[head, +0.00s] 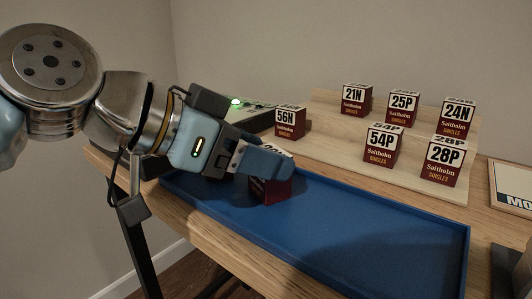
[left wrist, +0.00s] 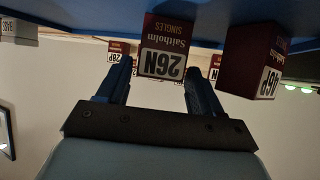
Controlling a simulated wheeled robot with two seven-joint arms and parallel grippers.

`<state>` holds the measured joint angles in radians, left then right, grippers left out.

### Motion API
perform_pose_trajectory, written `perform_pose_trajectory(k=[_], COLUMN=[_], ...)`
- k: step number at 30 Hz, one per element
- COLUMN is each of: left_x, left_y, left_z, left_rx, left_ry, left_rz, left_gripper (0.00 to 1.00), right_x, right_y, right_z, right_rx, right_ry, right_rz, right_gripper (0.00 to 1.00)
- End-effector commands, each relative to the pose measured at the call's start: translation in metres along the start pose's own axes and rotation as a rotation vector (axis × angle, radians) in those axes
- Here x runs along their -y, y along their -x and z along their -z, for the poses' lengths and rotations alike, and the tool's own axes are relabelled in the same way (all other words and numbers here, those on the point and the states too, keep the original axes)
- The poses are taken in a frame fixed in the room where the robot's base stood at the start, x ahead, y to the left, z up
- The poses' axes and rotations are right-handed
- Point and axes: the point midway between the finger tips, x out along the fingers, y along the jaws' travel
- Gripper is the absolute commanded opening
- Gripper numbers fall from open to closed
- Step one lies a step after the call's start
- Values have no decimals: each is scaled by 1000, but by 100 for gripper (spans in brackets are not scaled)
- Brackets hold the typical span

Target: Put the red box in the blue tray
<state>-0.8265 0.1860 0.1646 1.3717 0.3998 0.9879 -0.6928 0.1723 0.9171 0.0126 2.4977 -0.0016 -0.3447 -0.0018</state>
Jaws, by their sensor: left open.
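Several dark red boxes with white number labels are in view. One red box (head: 271,190) is at the blue tray (head: 350,222), partly hidden by my left gripper (head: 268,163). In the left wrist view, which is upside down, a red box labelled 26N (left wrist: 165,38) shows between the two open fingers (left wrist: 160,75), with a gap on each side. Another red box labelled 46P (left wrist: 250,65) stands to the right of the fingers there. My left gripper is open and holds nothing. My right gripper is not in view.
A wooden stepped stand (head: 330,135) behind the tray carries several similar boxes, among them 56N (head: 290,122), 54P (head: 382,146) and 28P (head: 446,162). A device with a green light (head: 236,101) sits behind my left arm. The tray's right part is empty.

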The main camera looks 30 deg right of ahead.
Motion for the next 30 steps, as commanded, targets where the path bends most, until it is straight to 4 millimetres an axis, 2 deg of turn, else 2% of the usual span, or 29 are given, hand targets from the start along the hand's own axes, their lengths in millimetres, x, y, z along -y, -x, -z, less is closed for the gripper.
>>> perform_pose_trajectory(k=[6, 12, 18, 30], left_x=[0, 1, 0, 0], left_y=[54, 89, 103, 102], left_z=[2, 1, 0, 0], left_rx=[-3, -1, -1, 0], left_ry=[1, 0, 0, 1], left_rz=[4, 3, 0, 1], left_gripper=[66, 66, 66, 66], right_x=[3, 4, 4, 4], right_y=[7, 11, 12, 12], right_z=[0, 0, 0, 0], right_rx=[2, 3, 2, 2], right_ry=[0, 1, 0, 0], right_rz=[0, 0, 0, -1], right_gripper=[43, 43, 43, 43])
